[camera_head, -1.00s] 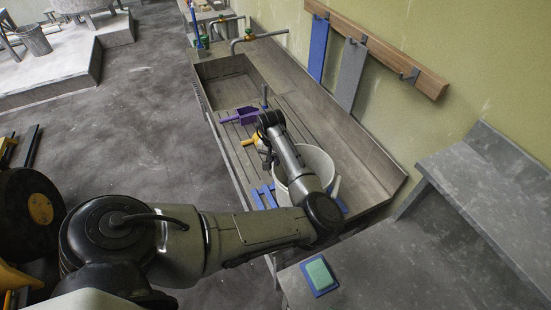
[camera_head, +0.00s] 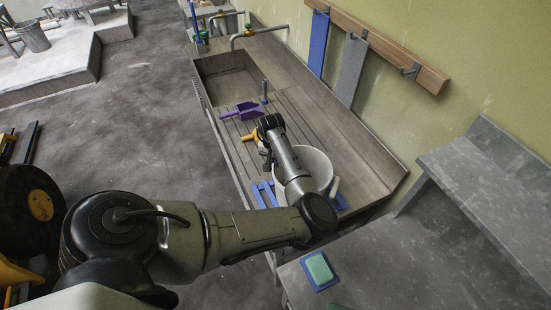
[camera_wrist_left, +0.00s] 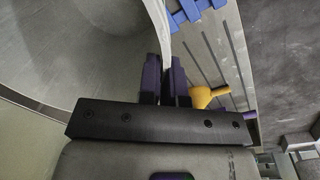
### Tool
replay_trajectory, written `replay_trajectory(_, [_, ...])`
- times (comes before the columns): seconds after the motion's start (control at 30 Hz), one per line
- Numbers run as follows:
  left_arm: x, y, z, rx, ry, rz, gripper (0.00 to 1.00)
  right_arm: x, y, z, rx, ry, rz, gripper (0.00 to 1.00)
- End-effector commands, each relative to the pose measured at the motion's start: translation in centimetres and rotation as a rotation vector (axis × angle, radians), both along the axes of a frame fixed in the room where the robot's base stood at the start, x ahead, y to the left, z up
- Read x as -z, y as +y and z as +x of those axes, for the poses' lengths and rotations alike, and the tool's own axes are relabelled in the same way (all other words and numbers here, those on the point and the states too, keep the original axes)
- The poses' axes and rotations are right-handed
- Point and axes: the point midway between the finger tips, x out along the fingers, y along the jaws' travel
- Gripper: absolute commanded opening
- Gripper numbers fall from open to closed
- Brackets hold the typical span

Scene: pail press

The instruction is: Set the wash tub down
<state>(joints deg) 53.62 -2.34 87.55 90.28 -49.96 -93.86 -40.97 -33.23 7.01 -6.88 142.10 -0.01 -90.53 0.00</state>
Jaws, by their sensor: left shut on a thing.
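The wash tub (camera_head: 318,165) is a round, pale grey-white tub over the near end of the sink's ribbed drainboard, partly hidden behind my left forearm. A blue slatted rack (camera_head: 265,194) shows at both sides beneath it. I cannot tell whether the tub's base touches the rack. My left gripper (camera_head: 271,167) is at the tub's left side. In the left wrist view its dark fingers (camera_wrist_left: 166,82) are shut on the tub's wall (camera_wrist_left: 158,25), one on each side of the rim. The rack also shows there (camera_wrist_left: 190,10). My right gripper is out of view.
A yellow tool (camera_head: 249,136) and a purple scoop (camera_head: 242,113) lie on the drainboard close to my left gripper. A green sponge (camera_head: 319,268) sits on the grey counter in front. The sink basin (camera_head: 228,88) beyond is empty. A wall rail (camera_head: 380,45) hangs behind.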

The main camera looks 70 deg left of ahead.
Motion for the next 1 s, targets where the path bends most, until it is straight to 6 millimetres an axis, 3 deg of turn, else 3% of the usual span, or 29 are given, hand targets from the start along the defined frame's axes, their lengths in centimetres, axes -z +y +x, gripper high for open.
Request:
replay_trajectory(0.07, [-0.09, 0.03, 0.02, 0.000, -0.001, 0.001, 0.00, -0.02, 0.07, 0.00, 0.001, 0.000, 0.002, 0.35])
replay_trajectory(0.1, [-0.09, 0.02, 0.02, 0.000, -0.001, 0.001, 0.08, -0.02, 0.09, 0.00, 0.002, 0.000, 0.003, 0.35])
replay_trajectory(0.4, [-0.09, 0.02, 0.02, 0.000, -0.001, 0.001, 0.35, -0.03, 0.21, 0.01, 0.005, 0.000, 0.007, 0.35])
replay_trajectory(0.57, [-0.05, 0.01, 0.00, 0.000, -0.001, 0.001, 0.36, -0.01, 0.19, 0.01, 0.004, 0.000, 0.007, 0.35])
replay_trajectory(0.73, [-0.05, 0.00, 0.01, 0.000, -0.001, 0.001, 0.52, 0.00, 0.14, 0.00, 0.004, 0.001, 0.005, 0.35])
replay_trajectory(1.0, [-0.15, 0.00, 0.01, 0.000, -0.001, 0.001, 0.52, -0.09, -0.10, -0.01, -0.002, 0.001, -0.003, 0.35])
